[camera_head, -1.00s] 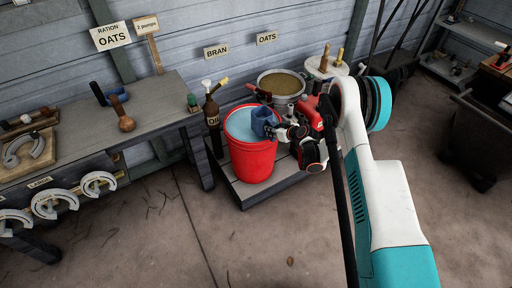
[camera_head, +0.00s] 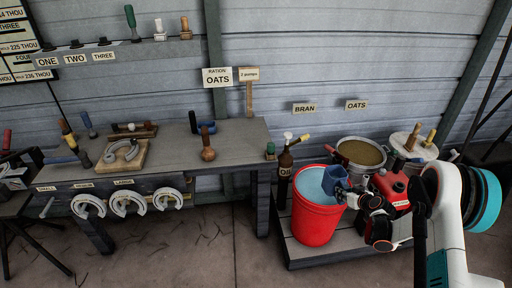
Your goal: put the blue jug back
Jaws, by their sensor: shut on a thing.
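The blue jug (camera_head: 333,177) is over the right part of the red bucket (camera_head: 312,224), by its rim. The bucket holds something pale blue. My gripper (camera_head: 346,188) comes in from the right and is shut on the jug. The gripper hides the jug's right side, and I cannot tell whether the jug touches the bucket's contents.
The bucket stands on a low platform (camera_head: 318,250) with a pan of grain (camera_head: 361,153) behind it. A dark bottle (camera_head: 285,172) stands left of the bucket. A grey workbench (camera_head: 240,142) with tools is further left. A red container (camera_head: 392,186) sits right of the gripper.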

